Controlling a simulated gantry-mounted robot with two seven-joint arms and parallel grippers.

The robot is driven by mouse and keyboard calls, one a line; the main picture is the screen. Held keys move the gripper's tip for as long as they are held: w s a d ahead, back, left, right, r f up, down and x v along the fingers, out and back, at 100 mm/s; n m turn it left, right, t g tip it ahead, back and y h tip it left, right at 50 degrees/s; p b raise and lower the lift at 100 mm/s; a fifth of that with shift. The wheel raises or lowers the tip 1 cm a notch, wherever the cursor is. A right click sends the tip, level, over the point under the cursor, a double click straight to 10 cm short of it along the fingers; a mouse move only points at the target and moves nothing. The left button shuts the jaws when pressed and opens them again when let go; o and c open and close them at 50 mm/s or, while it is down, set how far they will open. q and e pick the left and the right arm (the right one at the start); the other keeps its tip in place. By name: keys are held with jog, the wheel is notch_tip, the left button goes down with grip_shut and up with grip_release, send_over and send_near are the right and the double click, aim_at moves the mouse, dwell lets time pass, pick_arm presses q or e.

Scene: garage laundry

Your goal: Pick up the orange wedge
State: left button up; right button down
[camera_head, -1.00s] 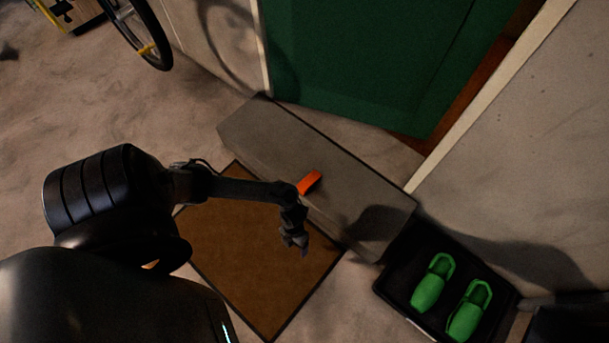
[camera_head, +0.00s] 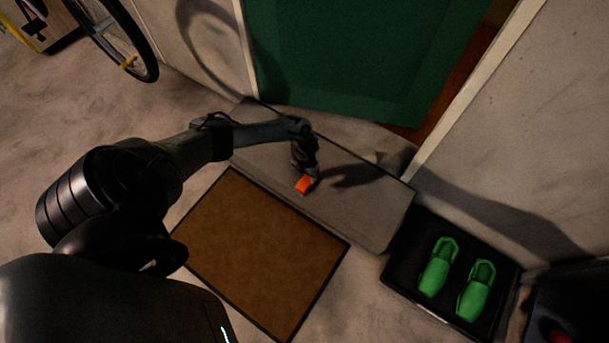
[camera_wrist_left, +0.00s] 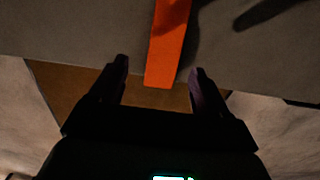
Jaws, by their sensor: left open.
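The orange wedge (camera_head: 303,186) lies on the grey step in front of the green door. My left gripper (camera_head: 309,176) is right at the wedge in the head view and hides part of it. In the left wrist view the wedge (camera_wrist_left: 167,50) extends from the top edge down toward the gap between the open fingers of my left gripper (camera_wrist_left: 160,78). The near end of the wedge sits between the fingertips, with space on both sides. My right gripper is in neither view.
The grey step (camera_head: 375,215) stands against the green door (camera_head: 370,60). A brown doormat (camera_head: 260,250) lies in front of it. A black tray (camera_head: 400,270) with green shoes (camera_head: 438,266) is at the right. A bicycle wheel (camera_head: 153,70) is at the upper left.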

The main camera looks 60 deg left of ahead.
aim_at(306, 180)
pick_arm(q)
jog(key=shift+w+d+f, duration=0.4)
jog(key=shift+f+b, duration=0.35)
jog(key=shift+b, duration=0.15)
jog(key=f+b, duration=0.1)
jog(key=f, duration=0.1)
jog(key=f+b, duration=0.1)
jog(key=shift+s+a+b, duration=0.3)
jog(key=shift+s+b, duration=0.05)
jog(key=shift+s, duration=0.05)
jog(key=shift+f+b, duration=0.3)
jog(key=shift+f, duration=0.05)
jog(key=shift+w+d+f, duration=0.2)
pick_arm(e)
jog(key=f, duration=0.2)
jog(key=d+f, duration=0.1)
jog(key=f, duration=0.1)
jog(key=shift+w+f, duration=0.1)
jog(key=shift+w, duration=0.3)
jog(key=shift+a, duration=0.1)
pick_arm(q)
jog(key=shift+a+r, duration=0.1)
jog(key=shift+a, duration=0.05)
jog(key=c, duration=1.1)
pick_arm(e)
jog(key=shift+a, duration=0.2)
